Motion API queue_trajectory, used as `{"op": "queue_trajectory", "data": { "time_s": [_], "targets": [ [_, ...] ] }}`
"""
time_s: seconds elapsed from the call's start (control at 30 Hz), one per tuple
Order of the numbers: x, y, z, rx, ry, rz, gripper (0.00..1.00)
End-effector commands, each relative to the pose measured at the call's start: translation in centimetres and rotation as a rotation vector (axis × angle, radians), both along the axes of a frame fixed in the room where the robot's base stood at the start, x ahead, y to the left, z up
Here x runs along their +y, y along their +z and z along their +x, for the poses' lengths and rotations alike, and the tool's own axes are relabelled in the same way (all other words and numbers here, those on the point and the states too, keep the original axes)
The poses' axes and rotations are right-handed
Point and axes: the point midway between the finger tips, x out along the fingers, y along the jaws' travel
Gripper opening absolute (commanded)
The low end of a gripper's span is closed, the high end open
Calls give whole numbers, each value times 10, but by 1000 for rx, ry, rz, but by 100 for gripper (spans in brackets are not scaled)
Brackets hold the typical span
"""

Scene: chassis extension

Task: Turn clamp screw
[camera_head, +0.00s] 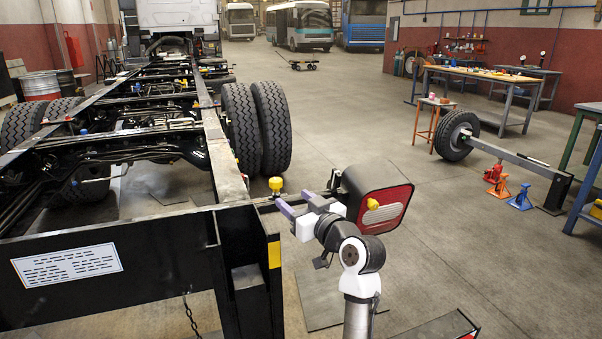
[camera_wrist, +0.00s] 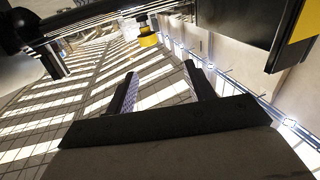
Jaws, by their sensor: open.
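A yellow knob (camera_head: 275,184), which looks like the head of the clamp screw, stands upright near the chassis end, by a dark bar. In the wrist view a yellow knob (camera_wrist: 148,39) shows at the top, beyond the fingertips. My gripper (camera_head: 292,200) is open and empty, just below and right of the first knob. In the wrist view my gripper (camera_wrist: 160,69) has its two fingers apart, with no contact on the knob. The knob's shaft is hard to make out.
The black chassis end beam (camera_head: 150,265) with a yellow marking fills the lower left. Dual tyres (camera_head: 270,128) stand behind the knob. The lamp housing is close behind my wrist. Open floor (camera_head: 450,240) lies to the right, before a wheel on a bar (camera_head: 456,135) and workbenches.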

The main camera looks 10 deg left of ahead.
Motion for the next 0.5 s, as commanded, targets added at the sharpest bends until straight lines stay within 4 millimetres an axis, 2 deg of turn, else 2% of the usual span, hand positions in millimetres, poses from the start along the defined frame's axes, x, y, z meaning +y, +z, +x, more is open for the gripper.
{"op": "queue_trajectory", "data": {
  "time_s": [0.1,0.2,0.37,0.5],
  "targets": [
    [-11,-8,4,27,9,-12,53],
    [-10,-9,7,32,14,-14,53],
    [7,-8,21,34,16,-14,53],
    [30,-7,40,33,15,-15,53]
  ]
}}
